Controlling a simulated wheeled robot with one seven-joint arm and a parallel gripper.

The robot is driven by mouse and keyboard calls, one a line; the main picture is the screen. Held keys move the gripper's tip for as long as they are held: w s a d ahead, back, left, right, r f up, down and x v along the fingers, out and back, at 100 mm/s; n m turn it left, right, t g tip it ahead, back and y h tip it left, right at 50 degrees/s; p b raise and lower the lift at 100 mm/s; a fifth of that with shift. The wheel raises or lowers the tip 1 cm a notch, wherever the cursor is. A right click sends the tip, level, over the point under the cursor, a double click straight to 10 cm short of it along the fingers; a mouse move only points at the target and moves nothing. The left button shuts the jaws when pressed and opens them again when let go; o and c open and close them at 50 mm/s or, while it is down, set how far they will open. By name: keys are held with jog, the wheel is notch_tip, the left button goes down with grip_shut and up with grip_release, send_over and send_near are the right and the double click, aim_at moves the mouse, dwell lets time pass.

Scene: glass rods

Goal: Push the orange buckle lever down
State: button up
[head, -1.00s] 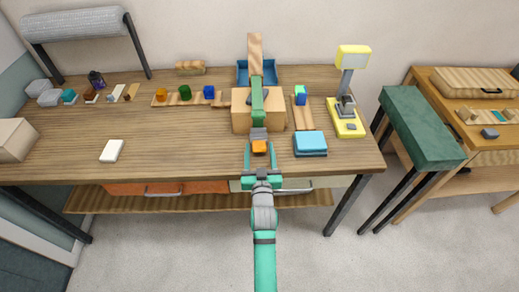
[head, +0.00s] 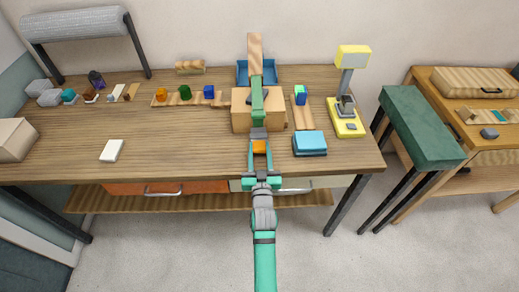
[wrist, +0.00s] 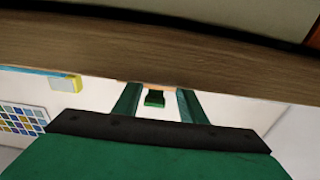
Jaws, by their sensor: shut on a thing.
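The orange buckle lever (head: 259,147) sits at the front of the grey buckle (head: 258,132), on a green strap (head: 257,97) that runs over a cardboard box (head: 240,114). My gripper (head: 260,150) is at the table's front edge, with one finger on each side of the lever, shut on it. In the wrist view, my gripper's two green fingers (wrist: 158,102) flank a small dark green piece (wrist: 154,99); a thin orange strip (wrist: 158,87) shows above it. Most of the lever and buckle is hidden there.
A blue box (head: 310,143) lies close to the right of my gripper. A blue tray (head: 242,75) is behind the cardboard box.

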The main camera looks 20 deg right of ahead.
jog(key=shift+s+a+f+t, duration=0.1)
jog(key=shift+f+t, duration=0.35)
jog(key=shift+t, duration=0.25)
dwell(0.3)
jog(key=o, duration=1.1)
jog(key=shift+c, duration=0.2)
jog(key=shift+s, duration=0.1)
jog(key=shift+s, duration=0.35)
jog(key=v, duration=1)
jog(key=shift+f, duration=0.15)
jog(key=shift+w+a, duration=0.1)
jog(key=shift+a, duration=0.1)
